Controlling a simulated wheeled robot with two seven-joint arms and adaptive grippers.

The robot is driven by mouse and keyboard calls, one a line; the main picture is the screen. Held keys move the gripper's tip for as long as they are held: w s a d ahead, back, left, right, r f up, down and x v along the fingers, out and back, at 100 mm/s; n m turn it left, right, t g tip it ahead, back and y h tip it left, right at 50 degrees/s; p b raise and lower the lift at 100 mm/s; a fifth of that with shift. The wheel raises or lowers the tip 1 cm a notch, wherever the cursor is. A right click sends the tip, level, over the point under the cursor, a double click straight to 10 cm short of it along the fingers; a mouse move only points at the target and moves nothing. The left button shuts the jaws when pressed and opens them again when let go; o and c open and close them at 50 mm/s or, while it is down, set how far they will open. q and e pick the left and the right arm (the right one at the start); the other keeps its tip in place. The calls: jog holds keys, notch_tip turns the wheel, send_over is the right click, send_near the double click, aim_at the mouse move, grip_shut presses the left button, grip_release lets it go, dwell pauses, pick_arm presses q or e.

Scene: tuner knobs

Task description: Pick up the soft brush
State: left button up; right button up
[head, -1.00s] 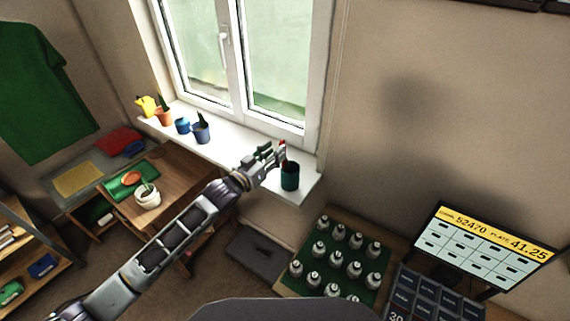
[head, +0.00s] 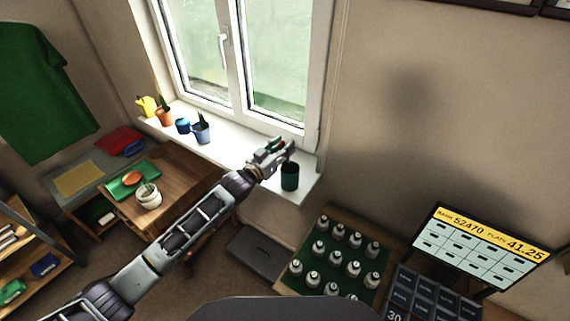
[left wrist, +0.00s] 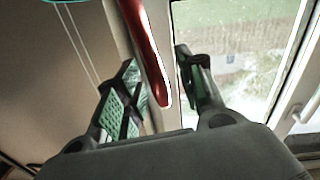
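The soft brush shows in the left wrist view as a glossy red handle (left wrist: 150,55), slanting between the two fingers of my left gripper (left wrist: 157,62). The fingers are apart, and a gap shows between the handle and the right-hand finger. Its bristle end is out of sight. In the head view my left gripper (head: 284,150) is just above the dark teal cup (head: 290,179) at the right end of the white window sill, and it hides most of the brush. My right gripper is not in view.
The closed window (head: 240,65) is right behind the gripper. Blue pot (head: 202,133), small blue pot (head: 183,126), orange pot (head: 164,117) and yellow watering can (head: 146,105) stand farther left on the sill. A tray of white bottles (head: 338,248) is below right.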

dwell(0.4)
pick_arm(q)
grip_shut()
jog(key=shift+r, duration=0.15)
notch_tip(320, 180, up, 18)
jog(key=b, duration=0.1)
jog(key=shift+b, duration=0.3)
dwell(0.5)
jog(key=shift+f, duration=0.25)
dwell(0.4)
